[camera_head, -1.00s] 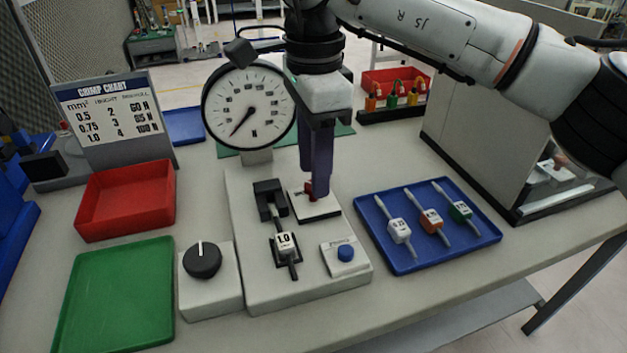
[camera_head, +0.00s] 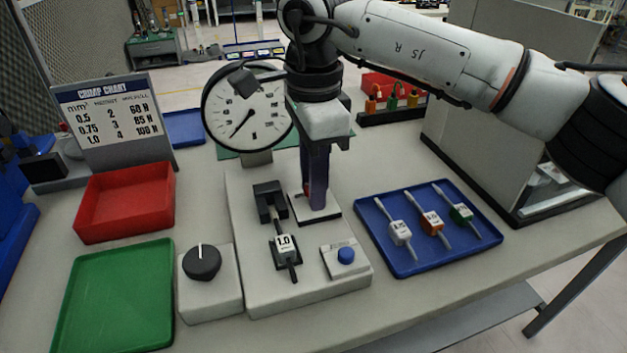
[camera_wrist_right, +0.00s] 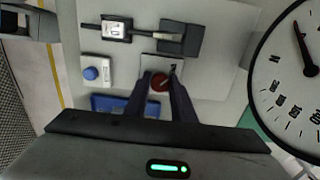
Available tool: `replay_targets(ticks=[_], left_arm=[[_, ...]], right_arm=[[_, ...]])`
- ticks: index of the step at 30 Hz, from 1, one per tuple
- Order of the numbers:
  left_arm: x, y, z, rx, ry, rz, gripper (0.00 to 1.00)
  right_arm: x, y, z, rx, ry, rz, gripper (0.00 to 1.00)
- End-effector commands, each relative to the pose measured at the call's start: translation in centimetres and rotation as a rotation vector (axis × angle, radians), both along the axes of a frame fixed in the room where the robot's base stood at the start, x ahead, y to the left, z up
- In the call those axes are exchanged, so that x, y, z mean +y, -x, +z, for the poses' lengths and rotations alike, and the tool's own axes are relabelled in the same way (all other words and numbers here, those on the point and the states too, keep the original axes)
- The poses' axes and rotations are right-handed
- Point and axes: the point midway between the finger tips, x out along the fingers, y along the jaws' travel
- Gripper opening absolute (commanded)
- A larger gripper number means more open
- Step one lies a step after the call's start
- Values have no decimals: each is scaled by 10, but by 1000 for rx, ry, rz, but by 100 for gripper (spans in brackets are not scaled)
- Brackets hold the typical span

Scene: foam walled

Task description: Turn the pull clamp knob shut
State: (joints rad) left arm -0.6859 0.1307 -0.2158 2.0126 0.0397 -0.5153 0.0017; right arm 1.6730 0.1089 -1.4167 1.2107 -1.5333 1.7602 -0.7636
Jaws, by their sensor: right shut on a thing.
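The clamp knob (camera_wrist_right: 160,82) is a small round dark red knob with a pale mark, on a white plate of the pull tester. In the wrist view it lies between the fingertips of my right gripper (camera_wrist_right: 160,77), which are shut on it. In the head view my right gripper (camera_head: 316,203) points straight down at the white plate, and its fingers hide most of the knob. A black clamp block (camera_head: 270,201) stands left of it. A test piece (camera_head: 286,246) labelled 1.0 lies in line with the block. My left gripper is not in view.
A round dial gauge (camera_head: 247,108) stands close behind and left of my right gripper. A blue button (camera_head: 346,255) and a black dial knob (camera_head: 201,262) are in front. A blue tray (camera_head: 384,258) with several labelled pieces is right; red (camera_head: 125,217) and green (camera_head: 110,300) trays are left.

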Motion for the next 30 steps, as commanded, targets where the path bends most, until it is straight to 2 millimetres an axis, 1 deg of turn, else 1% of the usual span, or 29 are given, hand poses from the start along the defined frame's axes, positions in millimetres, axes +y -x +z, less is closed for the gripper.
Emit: replay_targets(ticks=[5,11,30], left_arm=[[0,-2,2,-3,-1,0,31],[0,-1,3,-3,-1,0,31],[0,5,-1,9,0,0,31]], right_arm=[[0,0,0,1,0,-51,0],[0,0,0,2,0,-176,0],[-1,0,0,1,2,-775,0]])
